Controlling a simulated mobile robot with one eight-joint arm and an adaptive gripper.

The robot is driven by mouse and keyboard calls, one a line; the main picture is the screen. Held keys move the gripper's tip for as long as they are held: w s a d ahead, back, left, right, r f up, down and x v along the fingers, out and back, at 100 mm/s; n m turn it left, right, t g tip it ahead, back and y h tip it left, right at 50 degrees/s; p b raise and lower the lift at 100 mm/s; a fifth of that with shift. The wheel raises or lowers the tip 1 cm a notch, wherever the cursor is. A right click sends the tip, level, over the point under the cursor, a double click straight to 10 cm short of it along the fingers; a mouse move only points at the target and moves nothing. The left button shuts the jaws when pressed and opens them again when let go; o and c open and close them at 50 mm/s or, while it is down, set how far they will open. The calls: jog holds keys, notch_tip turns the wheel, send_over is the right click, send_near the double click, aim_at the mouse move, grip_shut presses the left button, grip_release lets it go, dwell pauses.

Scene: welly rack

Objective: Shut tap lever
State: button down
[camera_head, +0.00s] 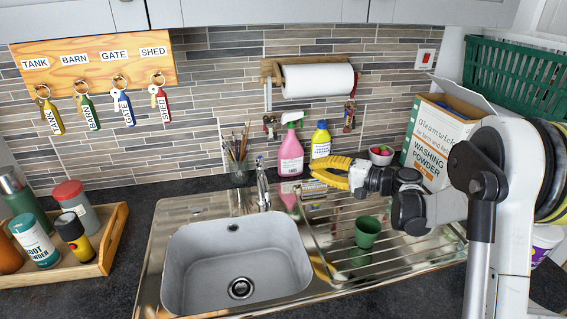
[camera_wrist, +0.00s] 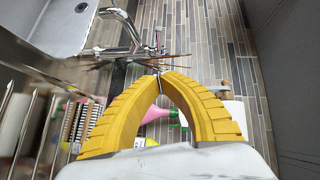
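The chrome tap (camera_head: 262,188) stands upright at the back rim of the sink (camera_head: 238,250). Its small lever (camera_head: 260,163) is on top; its exact angle is hard to tell. In the wrist view the tap (camera_wrist: 122,48) lies beyond and left of my fingertips, with the sink (camera_wrist: 75,25) at upper left. My gripper (camera_head: 316,168) has yellow fingers and is right of the tap, apart from it in the head view. In the wrist view its fingertips (camera_wrist: 160,76) come together with nothing seen held between them.
A jar of brushes (camera_head: 238,160) stands behind the tap on the left. A pink spray bottle (camera_head: 290,152) and yellow bottle (camera_head: 320,142) stand behind my gripper. A green cup (camera_head: 367,232) is on the drainer. A wooden tray (camera_head: 112,238) is left.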

jog(key=b, duration=0.4)
send_near(263, 166)
jog(key=w+a+f, duration=0.2)
jog(key=w+a, duration=0.2)
jog(key=w, duration=0.2)
jog(key=shift+s+a+n+g, duration=0.2)
jog(key=shift+a+n+g, duration=0.1)
jog(key=shift+g, duration=0.1)
jog(key=shift+s+a, duration=0.3)
jog(key=shift+a, duration=0.35)
